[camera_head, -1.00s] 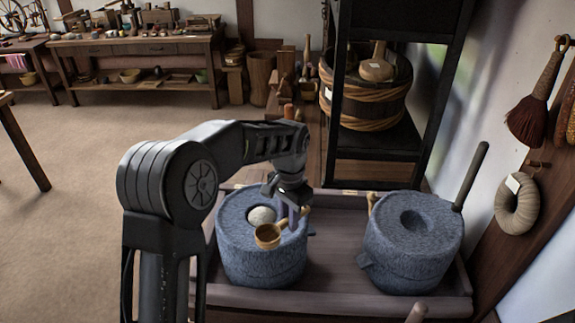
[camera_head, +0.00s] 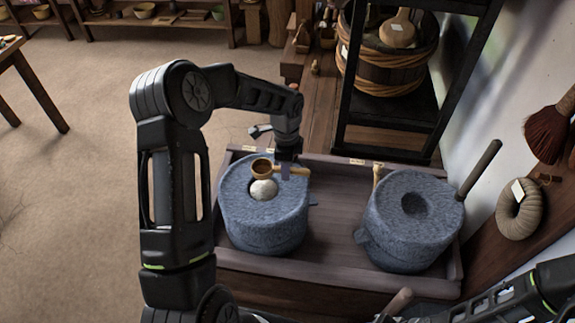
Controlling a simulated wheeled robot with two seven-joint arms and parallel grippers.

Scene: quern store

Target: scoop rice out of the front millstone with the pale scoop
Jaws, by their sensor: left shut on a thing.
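A grey-blue millstone (camera_head: 262,225) stands at the left of the wooden trough, with a mound of white rice (camera_head: 263,190) in the hollow of its top. A second millstone (camera_head: 410,235) stands at the right, and its hollow shows no rice. My left gripper (camera_head: 288,168) is shut on the handle of the pale scoop (camera_head: 262,167), over the far side of the left millstone. The scoop's bowl points left, just behind the rice in the picture, and its inside looks brown, with no rice visible. I cannot tell whether it touches the stone. My right gripper is out of view.
The wooden trough (camera_head: 335,245) holds both stones, with bare floor between them. A dark upright handle (camera_head: 478,170) rises at the right stone. A black rack (camera_head: 385,140) with a wooden tub (camera_head: 385,70) stands behind. Part of my right arm shows at bottom right.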

